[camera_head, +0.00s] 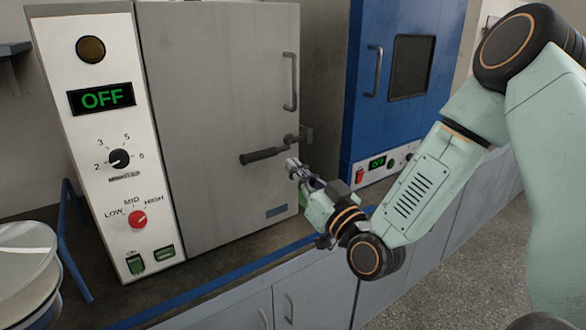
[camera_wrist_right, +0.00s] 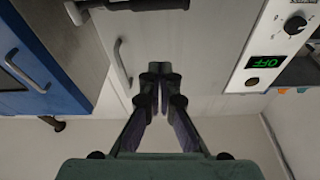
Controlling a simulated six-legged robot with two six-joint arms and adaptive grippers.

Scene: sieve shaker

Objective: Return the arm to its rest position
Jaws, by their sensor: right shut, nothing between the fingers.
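My right arm (camera_head: 425,190) reaches in from the right in the head view, bent at the elbow. Its gripper (camera_head: 292,165) is in front of the grey oven door, close to the right end of the dark door handle (camera_head: 265,154). I cannot tell from the head view whether it touches the handle. In the right wrist view the gripper (camera_wrist_right: 160,70) is shut, its fingertips together with nothing between them. The dark handle (camera_wrist_right: 140,4) also shows at the top of that view. My left gripper is not in view.
A white and grey oven (camera_head: 215,120) with its door closed shows OFF on its display (camera_head: 101,97). A blue cabinet (camera_head: 405,80) stands to its right. A stack of round sieves (camera_head: 25,262) is at the left. The counter's blue edge (camera_head: 205,289) runs below; grey floor lies at the right.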

